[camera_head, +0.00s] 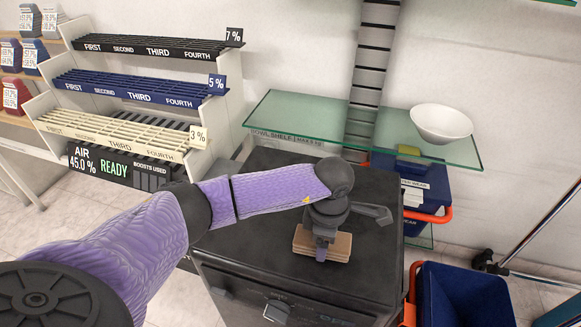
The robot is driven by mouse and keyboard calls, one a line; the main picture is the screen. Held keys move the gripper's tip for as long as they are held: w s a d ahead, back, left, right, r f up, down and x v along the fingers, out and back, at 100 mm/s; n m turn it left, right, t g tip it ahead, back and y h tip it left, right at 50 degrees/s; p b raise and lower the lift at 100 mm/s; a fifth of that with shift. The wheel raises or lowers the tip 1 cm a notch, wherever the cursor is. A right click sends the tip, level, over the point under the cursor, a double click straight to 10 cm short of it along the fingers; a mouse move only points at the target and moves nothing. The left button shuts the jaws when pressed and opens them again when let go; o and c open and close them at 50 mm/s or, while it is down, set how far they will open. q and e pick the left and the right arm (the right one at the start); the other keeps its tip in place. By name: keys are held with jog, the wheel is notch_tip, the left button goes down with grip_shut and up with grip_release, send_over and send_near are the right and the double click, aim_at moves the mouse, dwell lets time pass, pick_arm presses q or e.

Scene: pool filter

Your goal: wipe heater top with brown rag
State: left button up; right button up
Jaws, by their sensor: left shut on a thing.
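The heater (255,240) is a dark grey box with a flat top and a knob on its front face, in the middle of the head view. A folded brown rag (338,247) lies at the heater's top, towards the right. My left gripper (322,251) points down onto the rag and is shut on it. The wrist hides part of the rag, and I cannot tell how firmly the rag touches the top. My right gripper is not in view.
A glass shelf (300,110) with a white bowl (441,123) juts out behind the heater. A rack with black, blue and cream slatted tiers (140,92) stands at the left. Blue bins (465,298) with orange handles stand at the right.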

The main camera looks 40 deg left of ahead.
pick_arm(q)
notch_tip(320, 180, up, 2)
jog(key=shift+w+r, duration=0.15)
jog(key=shift+r, duration=0.05)
notch_tip(320, 180, up, 2)
jog(key=shift+r+p, duration=0.15)
jog(key=shift+p, duration=1)
notch_tip(320, 180, up, 3)
jog(key=shift+a+f+p, duration=0.1)
jog(key=shift+p, duration=1)
jog(key=shift+r, duration=0.2)
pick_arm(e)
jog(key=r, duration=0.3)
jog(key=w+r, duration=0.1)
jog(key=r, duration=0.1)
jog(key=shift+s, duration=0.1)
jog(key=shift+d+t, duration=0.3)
